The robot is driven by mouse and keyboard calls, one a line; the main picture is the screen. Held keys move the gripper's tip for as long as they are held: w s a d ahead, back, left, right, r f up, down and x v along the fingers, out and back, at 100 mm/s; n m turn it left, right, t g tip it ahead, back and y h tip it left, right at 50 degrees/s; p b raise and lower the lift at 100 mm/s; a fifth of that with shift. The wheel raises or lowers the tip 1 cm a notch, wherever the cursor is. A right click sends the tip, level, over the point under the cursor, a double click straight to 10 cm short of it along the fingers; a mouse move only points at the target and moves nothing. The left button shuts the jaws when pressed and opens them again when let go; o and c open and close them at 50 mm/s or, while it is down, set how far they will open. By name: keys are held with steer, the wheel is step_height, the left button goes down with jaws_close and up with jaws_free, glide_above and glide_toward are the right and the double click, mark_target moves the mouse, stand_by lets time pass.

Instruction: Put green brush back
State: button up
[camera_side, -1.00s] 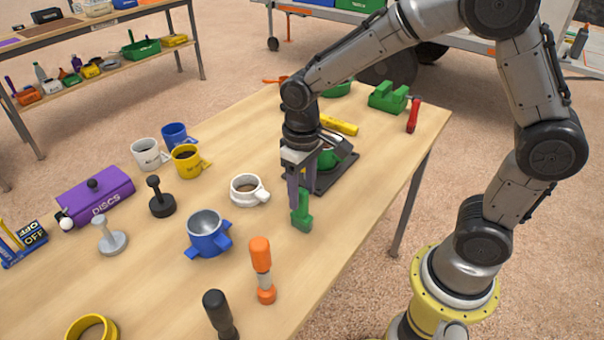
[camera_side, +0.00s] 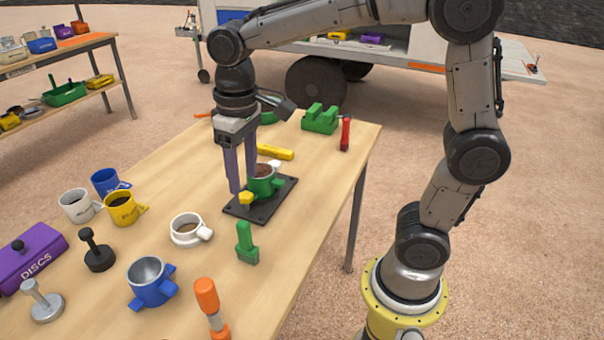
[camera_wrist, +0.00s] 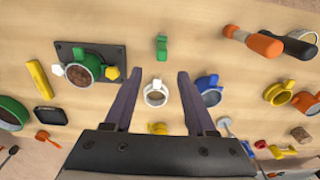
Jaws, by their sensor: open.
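The green brush (camera_side: 246,245) stands upright on the table, near the front edge, with nothing touching it. It also shows in the wrist view (camera_wrist: 161,47), at the top middle. My gripper (camera_side: 243,182) is open and empty, with its fingers pointing down. A green notched block (camera_side: 320,118) sits at the far end of the table.
A green cup with brown contents (camera_side: 265,184) stands on the black plate (camera_side: 284,199), close to my fingers. A white cup (camera_side: 188,229), blue cup (camera_side: 149,283) and orange-handled tool (camera_side: 208,300) stand nearby.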

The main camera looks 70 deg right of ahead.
steer(key=s+d+t, duration=0.2)
steer(key=s, duration=0.5)
steer(key=s+d+t, duration=0.2)
steer(key=s+t, duration=0.1)
steer(key=s, duration=0.5)
steer(key=shift+s+d, duration=0.15)
steer(key=shift+d, duration=0.2)
stand_by(1.7)
